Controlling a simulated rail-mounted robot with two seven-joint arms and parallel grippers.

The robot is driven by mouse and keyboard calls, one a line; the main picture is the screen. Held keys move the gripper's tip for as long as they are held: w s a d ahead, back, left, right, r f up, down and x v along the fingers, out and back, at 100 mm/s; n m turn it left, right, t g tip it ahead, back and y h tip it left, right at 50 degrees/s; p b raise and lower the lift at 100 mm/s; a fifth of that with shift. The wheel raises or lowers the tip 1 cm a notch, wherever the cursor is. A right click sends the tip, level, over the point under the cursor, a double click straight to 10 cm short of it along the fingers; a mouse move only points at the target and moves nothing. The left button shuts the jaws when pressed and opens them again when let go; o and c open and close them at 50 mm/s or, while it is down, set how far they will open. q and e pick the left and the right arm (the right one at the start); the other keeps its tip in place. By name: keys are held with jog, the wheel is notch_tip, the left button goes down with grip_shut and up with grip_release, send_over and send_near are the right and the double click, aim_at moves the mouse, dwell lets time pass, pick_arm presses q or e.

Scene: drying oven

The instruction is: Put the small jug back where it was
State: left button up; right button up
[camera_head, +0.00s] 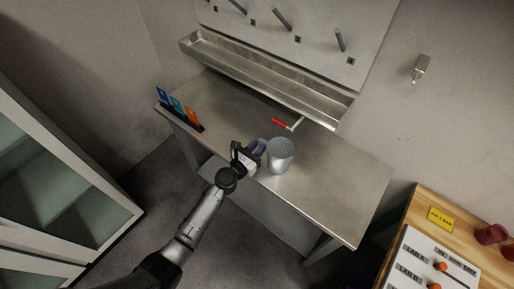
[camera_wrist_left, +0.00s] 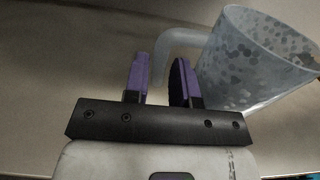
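The small jug (camera_head: 280,157) is a pale grey, translucent vessel with a speckled inside. It appears upright over the front part of the steel table (camera_head: 335,190); whether its base touches the top is hard to tell. In the left wrist view the jug (camera_wrist_left: 250,62) is at the upper right, its curved handle running down between the purple fingers. My left gripper (camera_head: 256,151) is at the jug's left side. My right gripper is not in view.
A red-handled tool (camera_head: 280,123) lies behind the jug. A rack of coloured cards (camera_head: 178,109) stands at the table's left end. A steel trough (camera_head: 265,78) runs along the back. The table's right part is clear. A wooden bench (camera_head: 408,222) stands at right.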

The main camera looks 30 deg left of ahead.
pick_arm(q)
jog(key=shift+o, duration=1.4)
jog(key=shift+r, duration=0.1)
jog(key=shift+r+p, duration=0.25)
jog(key=shift+p, duration=0.1)
jog(key=s+a, duration=0.2)
jog(key=s, duration=0.9)
jog(key=shift+s+a+f+p, duration=0.15)
jog(key=shift+s+p, duration=0.2)
jog(key=shift+s, duration=0.05)
